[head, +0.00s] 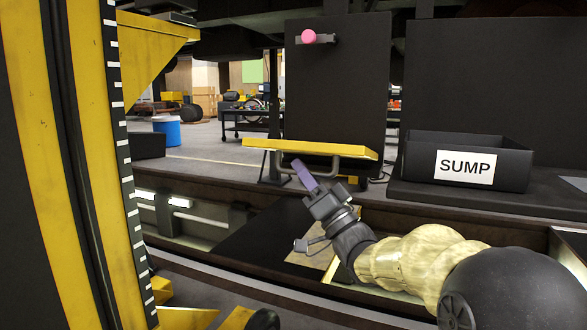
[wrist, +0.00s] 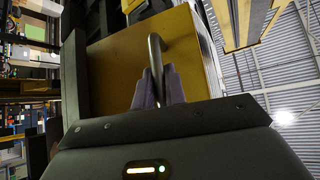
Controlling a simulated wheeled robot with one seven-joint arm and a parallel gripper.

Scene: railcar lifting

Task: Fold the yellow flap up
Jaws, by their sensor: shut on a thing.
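The yellow flap (head: 350,151) sticks out roughly level at the foot of an upright dark panel. A grey bar handle (head: 322,172) runs along its underside. In the wrist view the flap's yellow face (wrist: 118,58) fills the middle, with the bent handle (wrist: 155,52) standing off it. My gripper (head: 298,165) is below the flap, its purple fingers on the handle. In the wrist view my gripper (wrist: 159,84) is shut with the handle between its fingers, which hide part of it.
A pink knob on a latch (head: 309,37) sits high on the dark panel (head: 335,90). A black SUMP bin (head: 505,158) stands to the right. A yellow-black column (head: 70,150) blocks the left. A pit (head: 250,240) lies under my arm. A blue tub (head: 166,130) is farther back.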

